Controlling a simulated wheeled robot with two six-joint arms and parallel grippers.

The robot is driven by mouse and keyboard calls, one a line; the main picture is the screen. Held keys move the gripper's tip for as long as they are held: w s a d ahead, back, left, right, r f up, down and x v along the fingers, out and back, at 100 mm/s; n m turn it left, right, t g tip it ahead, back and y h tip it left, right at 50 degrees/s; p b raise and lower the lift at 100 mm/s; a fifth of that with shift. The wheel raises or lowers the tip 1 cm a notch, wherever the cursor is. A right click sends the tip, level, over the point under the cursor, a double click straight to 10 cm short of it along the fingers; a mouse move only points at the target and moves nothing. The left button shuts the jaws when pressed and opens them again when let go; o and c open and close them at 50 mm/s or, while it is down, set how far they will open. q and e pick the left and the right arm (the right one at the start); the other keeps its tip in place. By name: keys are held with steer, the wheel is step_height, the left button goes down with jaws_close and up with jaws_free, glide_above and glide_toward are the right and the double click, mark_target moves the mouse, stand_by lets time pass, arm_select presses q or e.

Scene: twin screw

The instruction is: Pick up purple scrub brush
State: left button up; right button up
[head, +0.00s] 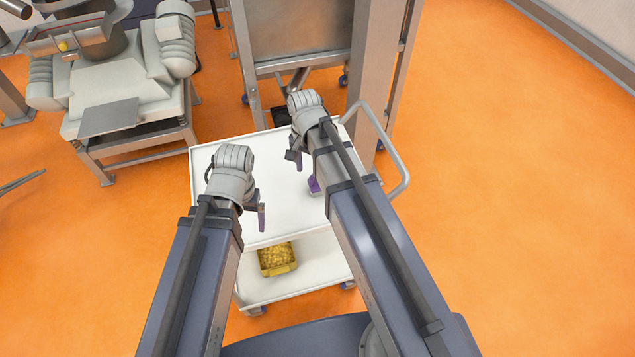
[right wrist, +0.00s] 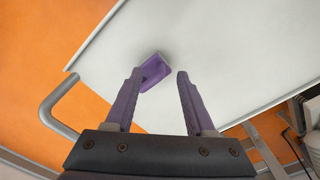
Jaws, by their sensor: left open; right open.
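The purple scrub brush (head: 314,184) lies on the white cart top, partly hidden by my right arm in the head view. In the right wrist view the brush (right wrist: 155,70) shows beyond and partly behind the left finger of my right gripper. My right gripper (right wrist: 155,88) is open and empty, with purple fingers; in the head view the gripper (head: 296,160) is over the cart top, up and left of the brush. My left gripper (head: 259,212) is over the left part of the cart top, and nothing shows in it.
The white cart (head: 268,222) has a handle (head: 385,140) on its right. A yellow container (head: 276,259) sits on its lower shelf. A tall steel machine (head: 300,40) stands behind the cart, and a large machine (head: 125,85) stands at the back left. Orange floor is clear on the right.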

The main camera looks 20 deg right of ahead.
mark_target(311, 179)
steer(key=shift+w+d+r+m, duration=0.1)
steer(key=shift+w+d+m, duration=0.9)
steer(key=shift+m, duration=0.2)
steer(key=f+b, duration=0.8)
steer(key=shift+s+a, duration=0.15)
steer(key=shift+a, duration=0.2)
steer(key=shift+r, duration=0.1)
steer(key=shift+c, duration=0.2)
jaws_close()
